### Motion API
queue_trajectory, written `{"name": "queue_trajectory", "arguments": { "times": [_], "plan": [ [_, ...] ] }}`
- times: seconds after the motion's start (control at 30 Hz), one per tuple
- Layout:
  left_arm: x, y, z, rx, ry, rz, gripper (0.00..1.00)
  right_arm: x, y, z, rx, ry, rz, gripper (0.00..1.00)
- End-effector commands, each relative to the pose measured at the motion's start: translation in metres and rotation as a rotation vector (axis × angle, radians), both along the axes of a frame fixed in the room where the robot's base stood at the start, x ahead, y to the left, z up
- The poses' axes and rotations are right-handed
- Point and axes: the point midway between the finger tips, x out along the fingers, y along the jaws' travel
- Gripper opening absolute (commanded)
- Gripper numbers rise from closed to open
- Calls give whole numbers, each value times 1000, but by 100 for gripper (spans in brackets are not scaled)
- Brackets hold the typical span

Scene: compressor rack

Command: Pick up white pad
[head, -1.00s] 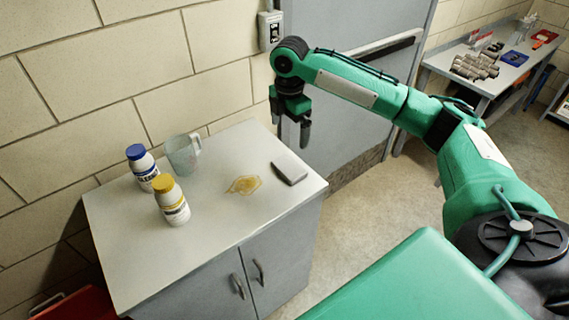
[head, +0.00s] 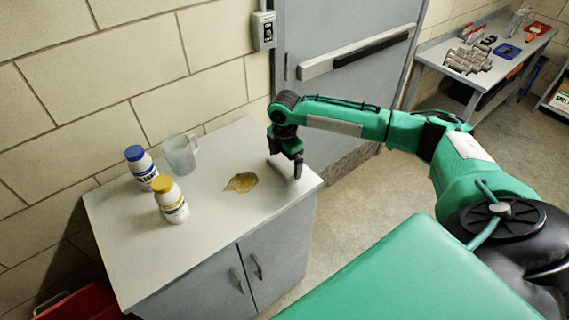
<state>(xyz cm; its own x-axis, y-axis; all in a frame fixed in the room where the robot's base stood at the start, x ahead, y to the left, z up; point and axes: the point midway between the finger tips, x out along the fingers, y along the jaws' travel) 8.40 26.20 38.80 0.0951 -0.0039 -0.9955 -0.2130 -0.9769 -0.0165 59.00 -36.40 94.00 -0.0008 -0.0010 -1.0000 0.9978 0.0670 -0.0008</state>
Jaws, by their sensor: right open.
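The pad (head: 283,172) lies near the right end of the grey cabinet top (head: 225,212). It is pale and hard to tell from the surface, and my right gripper mostly covers it. My right gripper (head: 286,167) points down over the pad, its fingers open and low near the cabinet top. I cannot tell whether the fingers touch the pad. My left gripper is not in view.
A brown-yellow spill (head: 241,182) lies left of the gripper. A clear jug (head: 180,154), a blue-capped bottle (head: 141,167) and a yellow-capped bottle (head: 171,200) stand farther left. A grey door (head: 345,90) stands behind; a workbench (head: 470,82) is at the back right.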

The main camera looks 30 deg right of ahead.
Motion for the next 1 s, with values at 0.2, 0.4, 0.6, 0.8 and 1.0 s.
{"name": "queue_trajectory", "arguments": {
  "times": [0.2, 0.4, 0.6, 0.8, 1.0],
  "plan": [
    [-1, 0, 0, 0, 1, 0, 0, 0, 0, -3, 1, -1, 1, 100],
    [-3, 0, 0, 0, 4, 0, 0, 0, 1, -2, 1, -1, 1, 73],
    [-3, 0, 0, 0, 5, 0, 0, 0, 0, -2, 1, -1, 0, 73],
    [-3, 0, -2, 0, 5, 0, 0, 1, 0, 5, 1, -2, 0, 73],
    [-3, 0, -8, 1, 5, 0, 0, 1, 1, 32, 1, -5, 1, 73]
  ]
}}
